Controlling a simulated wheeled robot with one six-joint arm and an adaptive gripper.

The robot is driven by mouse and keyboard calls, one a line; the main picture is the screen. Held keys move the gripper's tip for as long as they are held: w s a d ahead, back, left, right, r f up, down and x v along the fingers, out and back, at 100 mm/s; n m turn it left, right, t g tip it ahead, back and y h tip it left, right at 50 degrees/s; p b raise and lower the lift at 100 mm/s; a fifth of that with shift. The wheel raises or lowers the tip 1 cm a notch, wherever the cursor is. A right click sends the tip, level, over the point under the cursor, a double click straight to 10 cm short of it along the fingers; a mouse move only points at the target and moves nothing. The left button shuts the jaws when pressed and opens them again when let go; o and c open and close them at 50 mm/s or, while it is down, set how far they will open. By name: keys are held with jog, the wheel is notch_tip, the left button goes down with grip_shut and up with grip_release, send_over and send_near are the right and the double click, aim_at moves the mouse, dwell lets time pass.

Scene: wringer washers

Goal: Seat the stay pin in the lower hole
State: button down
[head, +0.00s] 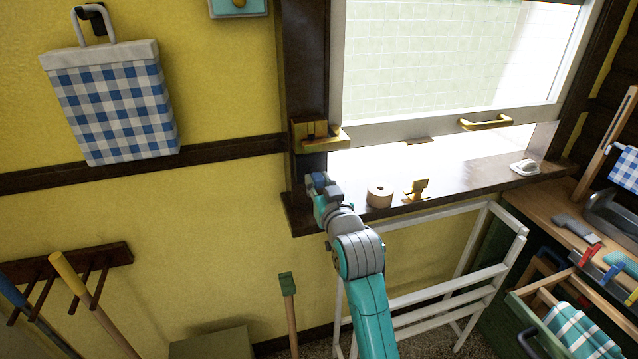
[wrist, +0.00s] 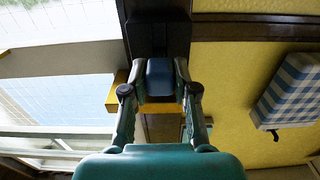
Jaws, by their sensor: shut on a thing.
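My gripper (head: 325,187) is in front of the dark left window jamb (head: 308,80), below a brass bracket (head: 318,137). In the wrist view, my gripper's fingers (wrist: 160,88) are closed on the two sides of a small blue-grey block (wrist: 160,72), which I take to be the head of the stay pin. The pin's shaft is hidden. The dark jamb lies behind it, and a yellow brass part (wrist: 163,107) shows behind the fingers. The lower hole cannot be made out in either view, so I cannot tell whether the pin touches it.
The raised window sash (head: 400,130) has a brass handle (head: 486,121). On the sill (head: 455,193) stand a tan roll (head: 379,196), a small brass fitting (head: 418,189) and a white object (head: 525,167). A white rack (head: 450,287) stands below. A checked bag (head: 115,105) hangs left.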

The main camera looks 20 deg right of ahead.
aim_at(315, 173)
jog(key=shift+w, duration=1.55)
dwell(1.6)
jog(key=shift+w+r, duration=0.1)
jog(key=shift+r, duration=0.05)
dwell(0.9)
jog(key=shift+c, duration=1.7)
grip_release()
jog(key=shift+s, duration=3.5)
jog(key=shift+f, duration=0.2)
